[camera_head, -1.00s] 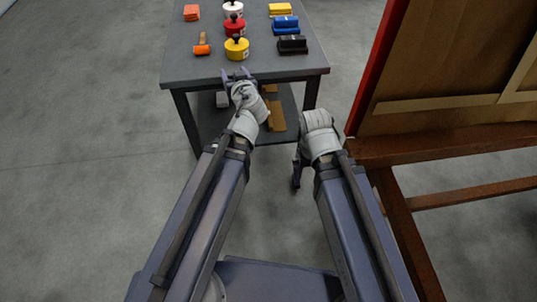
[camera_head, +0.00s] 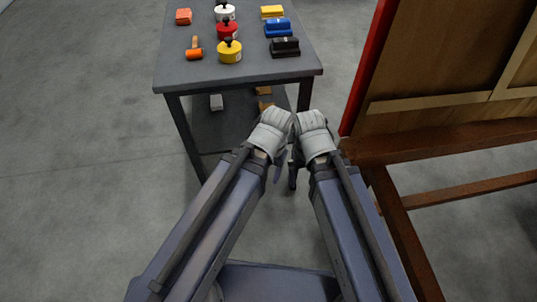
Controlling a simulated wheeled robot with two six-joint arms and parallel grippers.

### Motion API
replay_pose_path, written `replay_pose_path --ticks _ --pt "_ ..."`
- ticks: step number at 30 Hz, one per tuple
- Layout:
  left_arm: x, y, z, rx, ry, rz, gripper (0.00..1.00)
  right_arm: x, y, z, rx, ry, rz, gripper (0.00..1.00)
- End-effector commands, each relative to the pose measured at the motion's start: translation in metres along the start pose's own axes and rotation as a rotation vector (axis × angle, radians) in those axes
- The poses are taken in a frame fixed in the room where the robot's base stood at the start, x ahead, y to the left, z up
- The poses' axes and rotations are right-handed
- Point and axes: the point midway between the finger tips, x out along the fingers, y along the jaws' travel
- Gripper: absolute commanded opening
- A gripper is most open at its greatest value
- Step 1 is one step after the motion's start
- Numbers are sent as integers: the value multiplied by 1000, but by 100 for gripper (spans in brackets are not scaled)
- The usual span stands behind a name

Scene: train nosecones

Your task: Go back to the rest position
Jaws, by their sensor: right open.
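My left gripper (camera_head: 279,172) hangs with its fingers downward in front of the table, close beside my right gripper. Its jaws are seen edge-on, so their opening cannot be told. My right gripper (camera_head: 293,178) also points down and is open, with nothing seen in it. Both wrists are side by side in the middle of the head view, over the floor and clear of the table top.
A grey table (camera_head: 180,73) ahead bears a yellow pot (camera_head: 230,52), a red pot (camera_head: 228,32), a black block (camera_head: 285,48), a blue block (camera_head: 279,29) and an orange-handled tool (camera_head: 194,53). A wooden frame (camera_head: 450,145) with a red edge stands close on the right. Floor at left is clear.

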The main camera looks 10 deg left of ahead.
Motion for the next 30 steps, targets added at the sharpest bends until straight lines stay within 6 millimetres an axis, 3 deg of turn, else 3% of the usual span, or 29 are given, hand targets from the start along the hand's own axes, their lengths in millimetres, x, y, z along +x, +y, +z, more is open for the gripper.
replay_pose_path --ticks 7,18,30 --pt "-32 -3 2 -2 1 -1 63 -32 3 2 0 0 0 100" --pt "-125 -12 7 -3 2 -1 63 -125 12 7 1 0 0 100" --pt "-132 -13 8 -4 2 -2 63 -132 13 8 1 0 0 100"
